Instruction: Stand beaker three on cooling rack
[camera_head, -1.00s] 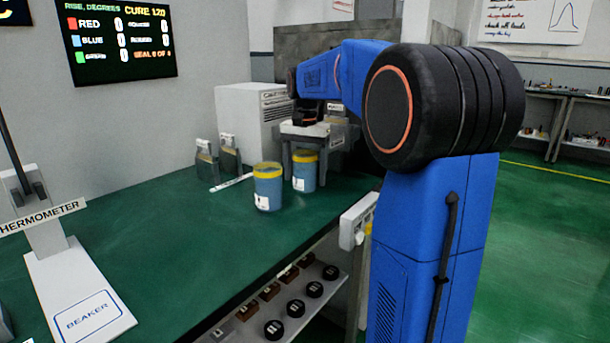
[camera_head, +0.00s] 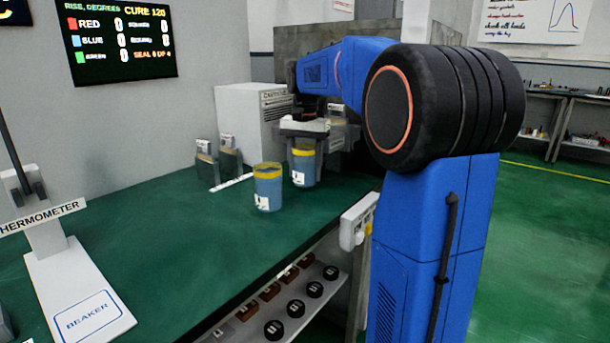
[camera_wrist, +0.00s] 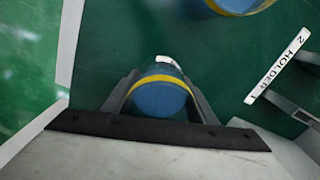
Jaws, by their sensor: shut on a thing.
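My gripper (camera_head: 304,140) is shut on a blue beaker (camera_head: 303,168) with a yellow band, at the far end of the green bench. In the wrist view the held beaker (camera_wrist: 160,98) sits between the two fingers of my gripper (camera_wrist: 160,88). A white label shows on its side, but its number is too small to read. A second blue beaker (camera_head: 268,190) with a yellow band stands on the bench to the left and nearer. It shows partly at the top of the wrist view (camera_wrist: 236,3). I cannot make out a cooling rack.
A holder (camera_head: 228,160) with a white label strip stands left of the beakers, before a white cabinet (camera_head: 250,120). A thermometer stand (camera_head: 60,265) with a beaker pad is at the near left. The bench (camera_head: 170,220) between is clear. A shelf (camera_head: 290,305) of small parts hangs below its edge.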

